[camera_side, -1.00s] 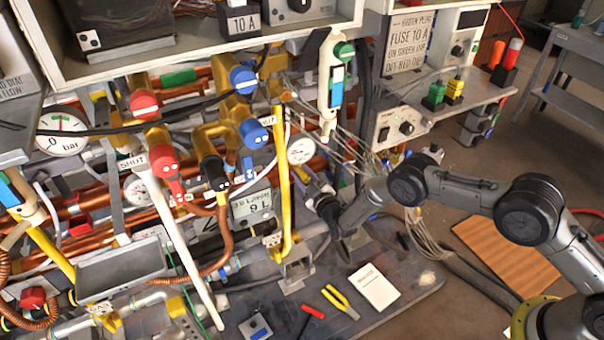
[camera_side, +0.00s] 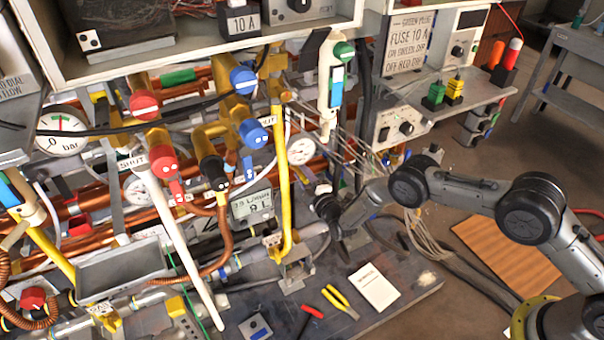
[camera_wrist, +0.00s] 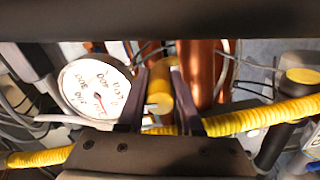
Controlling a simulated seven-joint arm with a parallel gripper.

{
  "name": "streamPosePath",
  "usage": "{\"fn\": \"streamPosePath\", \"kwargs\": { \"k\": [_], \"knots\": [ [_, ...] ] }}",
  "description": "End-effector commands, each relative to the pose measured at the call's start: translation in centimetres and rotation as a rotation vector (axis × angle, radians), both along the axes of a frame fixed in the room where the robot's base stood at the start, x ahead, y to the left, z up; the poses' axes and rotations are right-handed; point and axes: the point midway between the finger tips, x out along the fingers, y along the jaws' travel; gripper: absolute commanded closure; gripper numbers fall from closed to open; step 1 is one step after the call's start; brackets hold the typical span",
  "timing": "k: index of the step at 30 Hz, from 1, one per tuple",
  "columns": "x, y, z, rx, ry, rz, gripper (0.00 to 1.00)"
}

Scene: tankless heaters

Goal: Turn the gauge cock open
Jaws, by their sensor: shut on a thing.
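In the wrist view, my gripper (camera_wrist: 160,82) has its two dark fingers on either side of a short yellow cylindrical handle (camera_wrist: 159,92), which looks like the gauge cock's handle. The jaws are shut on it. A round white pressure gauge (camera_wrist: 95,88) with a red needle sits just left of the fingers. In the side view the same gauge (camera_side: 301,150) shows behind the yellow upright pipe. My gripper end reaches in just below and right of it. The fingertips and the handle are too small and cluttered to make out there.
A yellow corrugated hose (camera_wrist: 255,117) crosses behind the fingers. Copper pipes (camera_wrist: 203,75) and thin wires crowd around. A yellow upright pipe (camera_side: 282,180) and a digital flow display (camera_side: 252,205) stand to the left.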

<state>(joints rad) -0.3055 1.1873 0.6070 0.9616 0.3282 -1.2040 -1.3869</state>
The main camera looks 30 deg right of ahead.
Motion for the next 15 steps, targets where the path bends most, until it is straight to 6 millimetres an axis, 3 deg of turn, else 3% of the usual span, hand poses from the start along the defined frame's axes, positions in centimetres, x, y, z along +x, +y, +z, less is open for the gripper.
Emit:
{"fn": "streamPosePath", "kwargs": {
  "k": [14, 15],
  "knots": [
    [-0.04, 0.01, -0.03, -0.016, 0.000, 0.000, 1.00],
    [-0.04, 0.01, -0.03, -0.016, 0.000, 0.000, 0.64]
  ]
}}
